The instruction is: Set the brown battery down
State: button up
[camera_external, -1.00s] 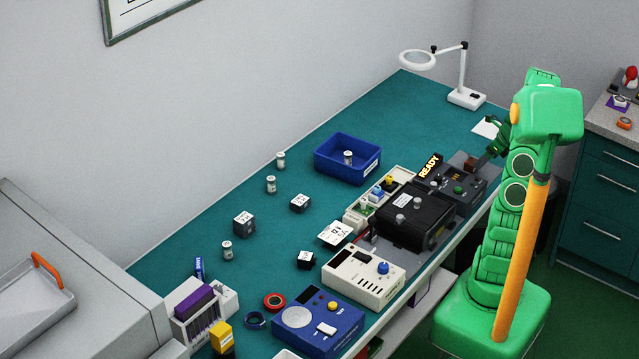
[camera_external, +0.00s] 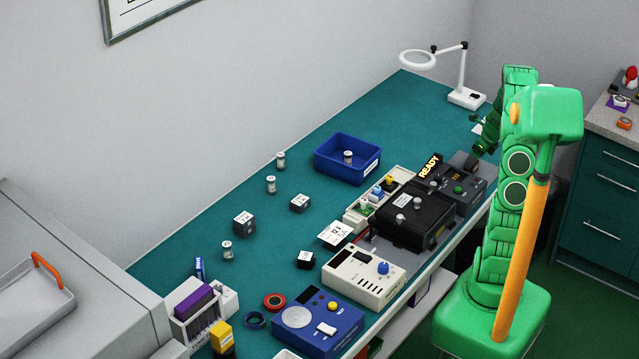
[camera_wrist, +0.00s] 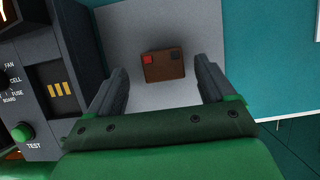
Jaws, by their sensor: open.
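The brown battery (camera_wrist: 164,67), a small block with a red and a dark terminal patch, rests on a grey pad (camera_wrist: 190,25) in the wrist view. In the external view the brown battery (camera_external: 471,162) is a small patch at the far end of the dark tester (camera_external: 458,186). My gripper (camera_wrist: 160,72) is open, with one finger on each side of the battery and visible gaps between. In the external view my gripper (camera_external: 479,138) is above the battery, and its fingertips are small and dark there.
The tester's panel (camera_wrist: 45,85) stands close at the left in the wrist view. A black unit (camera_external: 415,215) lies before the tester. A blue bin (camera_external: 333,172) and a magnifier lamp (camera_external: 466,97) stand farther back. The teal bench (camera_external: 400,120) is clear between them.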

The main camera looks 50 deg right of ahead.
jog(key=shift+d+x, duration=0.2)
jog(key=shift+x, duration=1.65)
jog(key=c, duration=1.3)
jog(key=shift+r, duration=0.4)
notch_tip(320, 180, up, 2)
jog(key=shift+s+r, duration=0.1)
jog(key=shift+r, duration=0.1)
jog(key=shift+s+a+r, duration=1.5)
jog(key=shift+a+r, duration=0.1)
jog(key=shift+a, duration=0.2)
jog(key=shift+s+a+r, duration=1.45)
jog(key=shift+a+r, duration=0.2)
jog(key=shift+a, duration=0.1)
jog(key=shift+s+a+r, duration=1.5)
jog(key=shift+a+r, duration=0.1)
jog(key=shift+a, duration=0.2)
